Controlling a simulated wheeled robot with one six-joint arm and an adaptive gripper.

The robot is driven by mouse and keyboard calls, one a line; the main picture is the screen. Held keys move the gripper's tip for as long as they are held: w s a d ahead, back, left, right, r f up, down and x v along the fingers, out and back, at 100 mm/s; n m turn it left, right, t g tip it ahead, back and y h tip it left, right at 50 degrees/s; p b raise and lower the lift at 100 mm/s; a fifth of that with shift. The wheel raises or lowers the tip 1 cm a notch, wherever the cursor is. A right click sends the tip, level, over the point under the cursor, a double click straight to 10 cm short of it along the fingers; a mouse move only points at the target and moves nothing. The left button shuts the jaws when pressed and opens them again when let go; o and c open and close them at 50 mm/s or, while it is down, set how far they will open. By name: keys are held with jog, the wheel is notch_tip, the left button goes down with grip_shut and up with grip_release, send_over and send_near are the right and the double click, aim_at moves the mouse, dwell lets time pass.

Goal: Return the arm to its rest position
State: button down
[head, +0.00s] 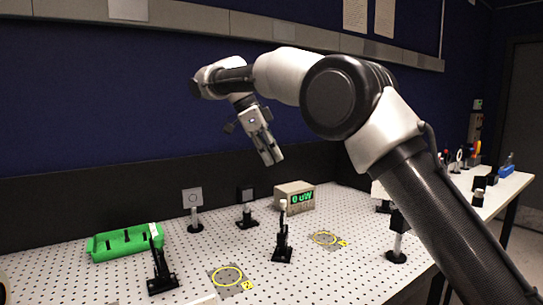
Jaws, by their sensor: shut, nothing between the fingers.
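My gripper (269,156) hangs at the end of my raised arm, above the back part of the perforated table (330,266). Its fingers point down and slightly right, and they are shut with nothing between them. It is clear of the table and of the items standing on it. My arm rises from the lower right, bends at a large dark joint and reaches to the left.
A green tray (118,244), a meter reading "0 uW" (294,196) and several post-mounted parts, one a square plate (192,198), stand on the table. Yellow circles mark bare spots (227,276). A side bench (500,192) holds small items.

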dwell(0.3)
notch_tip(320, 180, down, 8)
jog(key=n+y, duration=0.1)
jog(key=n, duration=1.2)
jog(key=s+d+f+n+t+y, duration=0.1)
jog(key=s+d+n+t+y, duration=0.1)
jog(key=s+d, duration=1.4)
jog(key=s+d+n+t+y, duration=0.2)
jog(key=s+d+n, duration=0.1)
jog(key=s+d, duration=1.3)
jog(key=d, duration=0.6)
jog(key=shift+d+f, duration=0.3)
jog(key=shift+f, duration=0.1)
